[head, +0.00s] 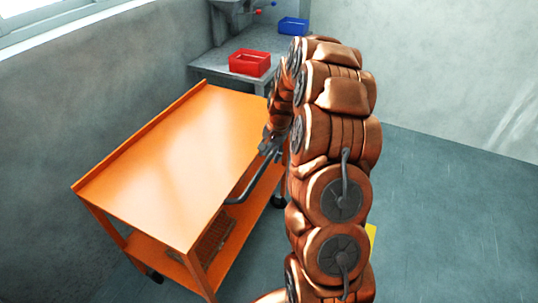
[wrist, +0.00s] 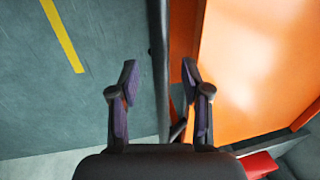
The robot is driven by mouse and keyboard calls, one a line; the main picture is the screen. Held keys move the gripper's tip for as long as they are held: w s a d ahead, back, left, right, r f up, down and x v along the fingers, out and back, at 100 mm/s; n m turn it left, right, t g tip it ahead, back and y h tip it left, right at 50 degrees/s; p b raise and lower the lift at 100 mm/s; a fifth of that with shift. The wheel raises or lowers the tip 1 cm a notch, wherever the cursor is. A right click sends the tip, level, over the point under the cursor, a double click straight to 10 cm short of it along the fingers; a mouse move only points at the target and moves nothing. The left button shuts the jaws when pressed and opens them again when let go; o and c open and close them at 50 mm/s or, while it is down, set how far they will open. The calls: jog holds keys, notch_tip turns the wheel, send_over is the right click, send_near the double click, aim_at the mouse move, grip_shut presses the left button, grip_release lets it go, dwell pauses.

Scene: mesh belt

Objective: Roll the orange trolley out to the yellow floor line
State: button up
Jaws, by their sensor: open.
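The orange trolley (head: 185,150) stands on the floor at the left in the head view, along the wall. Its dark bar handle (head: 257,182) runs along its right side. The trolley's orange top also fills the right of the wrist view (wrist: 245,70). My gripper (wrist: 159,76) is open, and the handle (wrist: 159,50) shows between its two fingers, apart from both fingertips. In the head view my gripper (head: 268,147) is at the handle's far end, partly hidden by my arm. The yellow floor line (wrist: 62,35) lies at upper left in the wrist view; a piece shows beside my arm (head: 371,238).
A grey bench (head: 215,62) at the back, behind the trolley, holds a red bin (head: 250,63) and a blue bin (head: 293,26). A wire basket (head: 213,243) sits on the trolley's lower shelf. The floor (head: 440,200) to the right is clear.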

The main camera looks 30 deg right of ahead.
jog(key=shift+w+a+f, duration=0.1)
jog(key=shift+w+f, duration=0.05)
jog(key=shift+f, duration=0.45)
jog(key=shift+w+f, duration=0.1)
jog(key=shift+f, duration=0.5)
grip_shut()
